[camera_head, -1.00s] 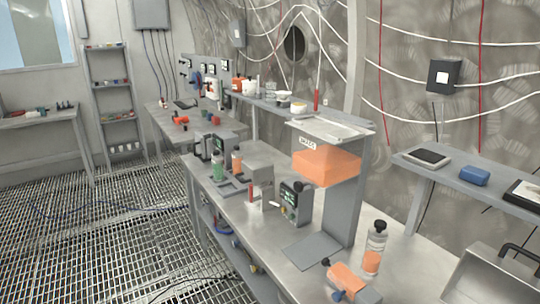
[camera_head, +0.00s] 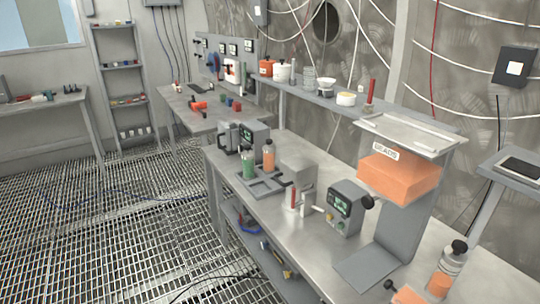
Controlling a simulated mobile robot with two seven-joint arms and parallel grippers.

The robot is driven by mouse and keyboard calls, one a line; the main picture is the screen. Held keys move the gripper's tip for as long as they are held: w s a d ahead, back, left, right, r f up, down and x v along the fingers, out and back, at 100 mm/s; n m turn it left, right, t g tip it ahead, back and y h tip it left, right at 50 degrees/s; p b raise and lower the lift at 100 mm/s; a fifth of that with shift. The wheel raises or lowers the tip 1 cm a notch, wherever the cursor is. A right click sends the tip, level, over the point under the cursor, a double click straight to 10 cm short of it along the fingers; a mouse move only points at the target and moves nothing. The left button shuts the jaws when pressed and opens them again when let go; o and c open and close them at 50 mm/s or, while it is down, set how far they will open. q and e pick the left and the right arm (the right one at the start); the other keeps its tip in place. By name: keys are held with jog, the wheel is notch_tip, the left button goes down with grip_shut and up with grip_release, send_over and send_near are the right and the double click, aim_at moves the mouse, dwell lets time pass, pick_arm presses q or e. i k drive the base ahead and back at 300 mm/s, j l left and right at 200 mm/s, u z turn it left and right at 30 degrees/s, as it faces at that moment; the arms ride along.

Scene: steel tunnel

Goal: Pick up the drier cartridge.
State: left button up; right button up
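No object is labelled as the drier cartridge, so I cannot tell for certain which it is. In the head view, a clear upright cylinder with orange filling and a black cap (camera_head: 446,270) stands at the bench's right front. Another orange-filled piece (camera_head: 408,295) lies beside it, cut off by the bottom edge. Farther back, a green-filled cylinder (camera_head: 248,166) and an orange-filled cylinder (camera_head: 268,155) stand upright side by side at a grey holder (camera_head: 262,186). Neither of my grippers is in view.
The steel bench (camera_head: 310,243) also carries a grey instrument with a small screen (camera_head: 346,208) and an orange bead hopper (camera_head: 398,177) on a grey stand. A shelf (camera_head: 300,93) with jars runs behind. Open grating floor (camera_head: 110,220) lies to the left.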

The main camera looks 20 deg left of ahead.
aim_at(268, 150)
jog(key=i+j+z, duration=0.1)
jog(key=j, duration=0.3)
jog(key=i+j+z, duration=0.1)
jog(key=i+j, duration=0.25)
jog(key=i+j+z, duration=0.1)
jog(key=j, duration=0.35)
jog(key=i+j+z, duration=0.1)
jog(key=i+j, duration=0.15)
jog(key=j, duration=0.2)
jog(key=i+j+z, duration=0.15)
jog(key=j, duration=0.3)
jog(key=i+j+z, duration=0.1)
jog(key=j, duration=0.35)
jog(key=i+j+z, duration=0.1)
jog(key=j, duration=0.35)
jog(key=i+j+z, duration=0.1)
jog(key=j, duration=0.4)
jog(key=i, duration=0.05)
